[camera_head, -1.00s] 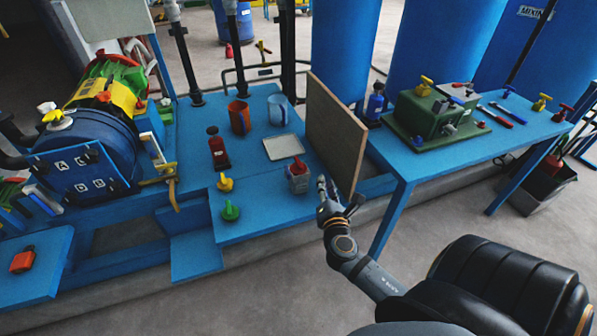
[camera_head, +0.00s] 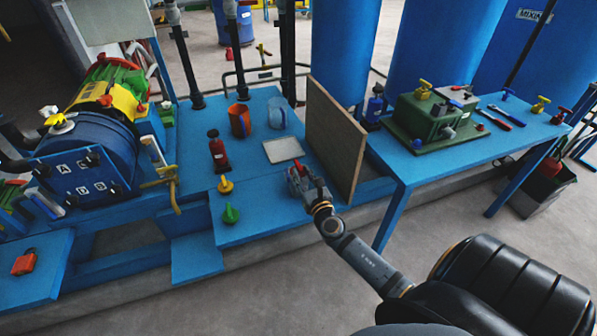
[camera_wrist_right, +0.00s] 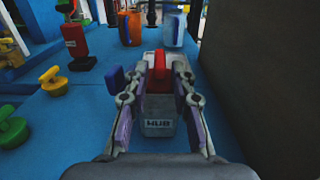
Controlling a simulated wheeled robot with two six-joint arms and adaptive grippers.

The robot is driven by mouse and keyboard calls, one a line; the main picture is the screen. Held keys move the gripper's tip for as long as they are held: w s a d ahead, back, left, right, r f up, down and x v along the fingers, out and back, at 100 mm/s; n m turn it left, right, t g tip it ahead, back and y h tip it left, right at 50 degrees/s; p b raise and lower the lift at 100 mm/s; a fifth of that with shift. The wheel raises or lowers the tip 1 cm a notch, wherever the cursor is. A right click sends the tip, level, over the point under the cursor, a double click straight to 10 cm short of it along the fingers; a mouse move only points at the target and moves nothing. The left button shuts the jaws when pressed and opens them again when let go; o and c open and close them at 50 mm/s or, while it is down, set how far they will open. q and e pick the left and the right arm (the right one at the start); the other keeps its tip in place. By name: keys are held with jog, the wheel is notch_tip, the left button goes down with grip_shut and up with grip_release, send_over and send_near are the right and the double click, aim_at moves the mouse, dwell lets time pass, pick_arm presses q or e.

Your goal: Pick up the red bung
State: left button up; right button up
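The red bung (camera_wrist_right: 160,68) stands upright in a grey labelled block (camera_wrist_right: 158,123) on the blue table. In the head view the bung (camera_head: 297,165) is a small red spot beside my right gripper (camera_head: 301,178), which partly hides the block. In the right wrist view my right gripper (camera_wrist_right: 159,75) is open, with one finger on each side of the block and the tips level with the bung. A gap seems to show between each fingertip and the bung. My left gripper is not in view.
A wooden board (camera_head: 335,140) stands close on the right of my right gripper. A yellow knobbed piece (camera_head: 225,185), a green one (camera_head: 230,213), a red bottle (camera_head: 217,155), a flat tray (camera_head: 283,149) and two cups stand nearby. A blue piece (camera_wrist_right: 114,78) sits left of the gripper.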

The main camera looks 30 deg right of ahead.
aim_at(302, 172)
jog(key=x, duration=0.3)
jog(key=shift+w, duration=0.4)
grip_shut()
